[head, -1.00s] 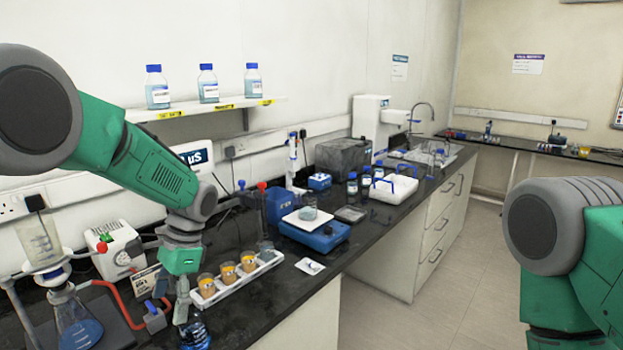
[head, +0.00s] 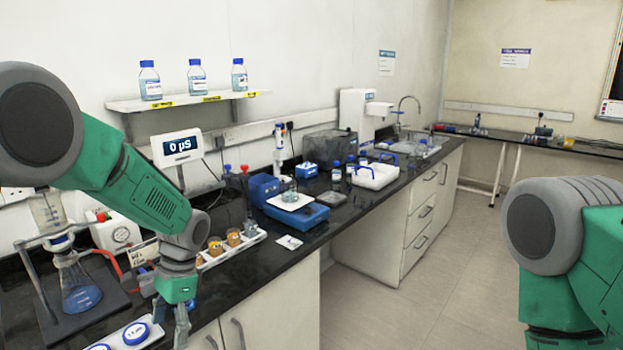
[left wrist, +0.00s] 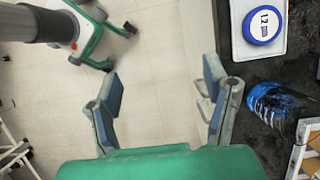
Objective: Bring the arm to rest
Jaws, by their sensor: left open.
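My left gripper (head: 178,312) hangs fingers down at the bench's front edge in the head view, in front of the white rack (head: 258,238) with orange-brown filled cups. In the left wrist view the gripper (left wrist: 160,82) has its two fingers wide apart, with only pale floor between them. It is open and empty. My right arm shows only as a large green and grey link at the right of the head view. The right gripper is out of view.
The black bench (head: 262,268) runs along the wall. A white tray with blue-lidded jars (head: 135,333) lies close left of my gripper. A stand with a flask of blue liquid (head: 82,292) is further left. The floor (head: 400,310) on the right is clear.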

